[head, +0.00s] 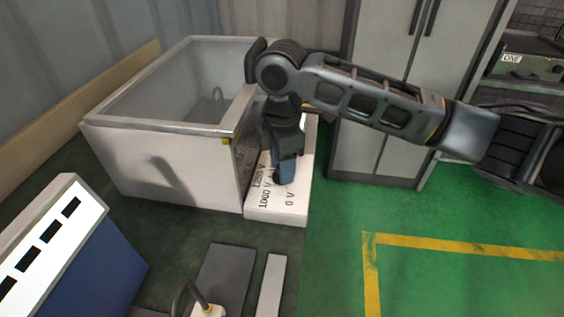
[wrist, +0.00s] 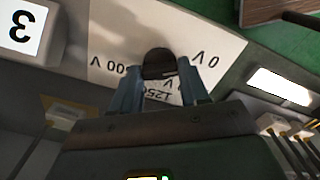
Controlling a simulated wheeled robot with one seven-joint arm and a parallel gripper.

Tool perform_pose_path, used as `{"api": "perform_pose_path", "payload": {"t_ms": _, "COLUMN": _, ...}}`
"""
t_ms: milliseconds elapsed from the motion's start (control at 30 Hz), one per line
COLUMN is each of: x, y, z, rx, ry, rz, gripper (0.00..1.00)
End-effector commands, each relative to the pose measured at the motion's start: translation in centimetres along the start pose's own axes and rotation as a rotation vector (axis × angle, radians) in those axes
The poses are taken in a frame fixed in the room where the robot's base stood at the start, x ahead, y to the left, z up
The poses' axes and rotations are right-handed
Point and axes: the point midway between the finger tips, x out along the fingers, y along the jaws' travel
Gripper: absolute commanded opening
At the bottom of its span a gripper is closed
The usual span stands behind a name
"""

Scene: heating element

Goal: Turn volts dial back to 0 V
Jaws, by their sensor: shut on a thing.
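The volts dial (wrist: 158,60) is a dark round knob on a white panel (head: 276,214) beside the open-topped white tank. The panel carries printed marks, including 0 V, 1000 V and a partly covered 1250 V. My gripper (head: 284,168) reaches down onto the panel from above. In the wrist view, the two blue fingers of my gripper (wrist: 159,72) stand on either side of the dial and are shut on it. The fingers hide much of the dial in the head view, and I cannot tell which mark it points to.
The white tank (head: 170,165) stands directly left of the panel. A grey cabinet (head: 375,100) stands behind to the right. A blue box with a white face (head: 65,235) is at the lower left. Green floor at right is clear.

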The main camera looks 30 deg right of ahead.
Motion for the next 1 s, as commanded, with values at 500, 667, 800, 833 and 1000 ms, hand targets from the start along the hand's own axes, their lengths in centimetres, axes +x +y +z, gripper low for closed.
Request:
{"api": "perform_pose_path", "payload": {"t_ms": 500, "x": 0.0, "y": 0.0, "z": 0.0, "rx": -0.004, "ry": -0.001, "rz": 0.0, "gripper": 0.58}}
{"api": "perform_pose_path", "payload": {"t_ms": 667, "x": 0.0, "y": 0.0, "z": 0.0, "rx": -0.004, "ry": -0.001, "rz": 0.0, "gripper": 0.7}}
{"api": "perform_pose_path", "payload": {"t_ms": 800, "x": 0.0, "y": 0.0, "z": 0.0, "rx": -0.004, "ry": 0.0, "rz": 0.0, "gripper": 0.7}}
{"api": "perform_pose_path", "payload": {"t_ms": 833, "x": 0.0, "y": 0.0, "z": 0.0, "rx": -0.003, "ry": 0.0, "rz": 0.0, "gripper": 0.7}}
{"api": "perform_pose_path", "payload": {"t_ms": 1000, "x": -1.1, "y": 0.0, "z": 0.0, "rx": -0.004, "ry": -0.001, "rz": 0.002, "gripper": 0.7}}
